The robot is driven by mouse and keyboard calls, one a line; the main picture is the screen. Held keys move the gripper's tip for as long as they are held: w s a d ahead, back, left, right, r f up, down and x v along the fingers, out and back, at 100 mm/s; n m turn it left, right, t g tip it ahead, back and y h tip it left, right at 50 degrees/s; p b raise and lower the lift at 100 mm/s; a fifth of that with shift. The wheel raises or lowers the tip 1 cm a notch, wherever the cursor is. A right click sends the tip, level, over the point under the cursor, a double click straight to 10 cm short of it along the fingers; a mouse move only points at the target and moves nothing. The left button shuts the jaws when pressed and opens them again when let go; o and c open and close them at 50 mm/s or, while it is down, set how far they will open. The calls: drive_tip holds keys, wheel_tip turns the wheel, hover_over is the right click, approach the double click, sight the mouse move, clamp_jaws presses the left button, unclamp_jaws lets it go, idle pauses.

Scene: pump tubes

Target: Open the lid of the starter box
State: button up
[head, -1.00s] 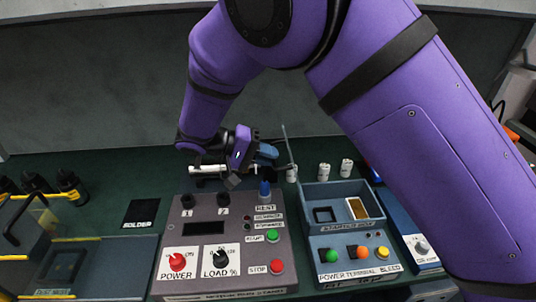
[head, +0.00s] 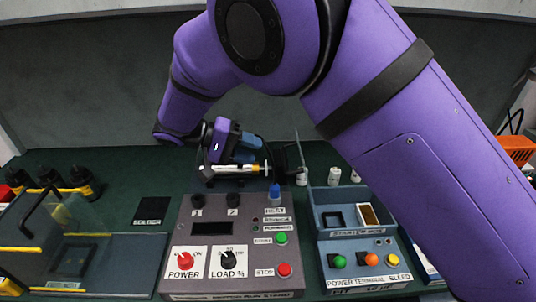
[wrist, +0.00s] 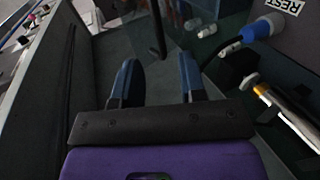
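The starter box (head: 330,222) is the blue-grey box right of the control panel, with its open-topped inside showing. Its lid (head: 301,150) is a thin panel seen nearly edge-on, standing upright at the box's left rear side. My gripper (head: 250,150) is left of the lid, above the back of the control panel, apart from the lid. In the wrist view, its two blue fingers (wrist: 158,82) are spread with nothing held between them.
The control panel (head: 212,262) with knobs and buttons stands left of the box. A blue plug (head: 275,192) stands at its REST label. A white tube with an orange band (head: 232,170) lies behind the panel. Small white cylinders (head: 334,175) stand behind the box.

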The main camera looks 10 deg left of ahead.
drive_tip(key=shift+v, duration=1.4)
drive_tip(key=d+r+g+y, duration=0.1)
drive_tip(key=d+r+y, duration=0.2)
drive_tip(key=d+r, duration=0.45)
drive_tip(key=d+r+g+y, duration=0.15)
drive_tip(key=d+r, duration=0.25)
drive_tip(key=d, duration=0.7)
drive_tip(key=d+r+g+y, duration=0.1)
drive_tip(key=d+r+y, duration=0.4)
drive_tip(key=d, duration=0.5)
drive_tip(key=s+d+r+m+t+y, duration=0.1)
drive_tip(key=s+d+t+y, duration=0.1)
drive_tip(key=s+d, duration=0.6)
drive_tip(key=s+d+r+m+t+y, duration=0.1)
drive_tip(key=s+d+t, duration=0.3)
drive_tip(key=s+d, duration=0.5)
drive_tip(key=s, duration=0.2)
drive_tip(key=shift+s+r+y, duration=0.25)
drive_tip(key=shift+s+y, duration=0.1)
